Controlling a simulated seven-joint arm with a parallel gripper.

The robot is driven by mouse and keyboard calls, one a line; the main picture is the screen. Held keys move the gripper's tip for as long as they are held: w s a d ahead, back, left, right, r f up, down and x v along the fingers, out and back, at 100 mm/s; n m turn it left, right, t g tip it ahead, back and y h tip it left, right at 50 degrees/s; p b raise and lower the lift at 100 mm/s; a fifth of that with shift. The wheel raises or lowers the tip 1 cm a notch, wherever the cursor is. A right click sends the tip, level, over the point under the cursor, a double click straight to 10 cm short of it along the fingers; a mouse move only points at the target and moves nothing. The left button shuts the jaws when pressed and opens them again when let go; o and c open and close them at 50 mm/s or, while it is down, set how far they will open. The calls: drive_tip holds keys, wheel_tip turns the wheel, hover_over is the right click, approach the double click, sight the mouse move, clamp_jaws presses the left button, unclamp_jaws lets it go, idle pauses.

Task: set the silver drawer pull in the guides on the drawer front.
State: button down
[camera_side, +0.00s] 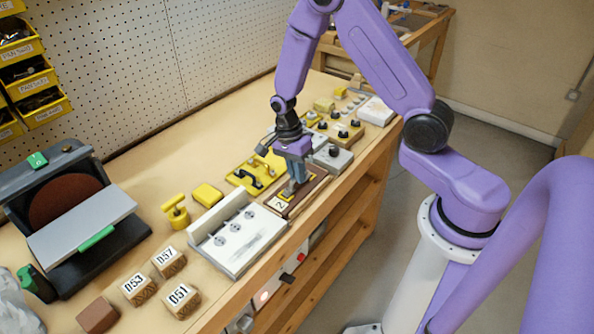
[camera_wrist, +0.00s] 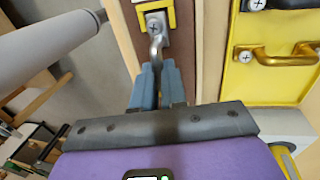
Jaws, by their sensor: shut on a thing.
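My gripper (camera_side: 297,180) is shut on the silver drawer pull (camera_wrist: 156,42), and its fingers (camera_wrist: 158,85) grip the curved bar in the wrist view. The pull's far foot, with a screw head, shows beside a yellow guide (camera_wrist: 171,14) on the brown drawer front (camera_wrist: 184,50). I cannot tell whether that foot is seated or just above the surface. The near foot is hidden by the fingers. In the side view the drawer front (camera_side: 314,186) lies under my gripper, with a label "2" at its near end, and the pull is mostly hidden.
A yellow panel (camera_side: 238,179) with a black handle and a yellow handle lies left of the drawer front. A white panel with several round fittings (camera_side: 240,257) stands nearer. Grey and yellow boxes with black knobs (camera_side: 334,158) stand beyond. The bench edge is close on the right.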

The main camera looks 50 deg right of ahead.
drive_tip(key=shift+f, duration=0.3)
drive_tip(key=c, duration=0.9)
unclamp_jaws()
drive_tip(key=shift+o, duration=0.2)
drive_tip(key=shift+r, duration=3.55)
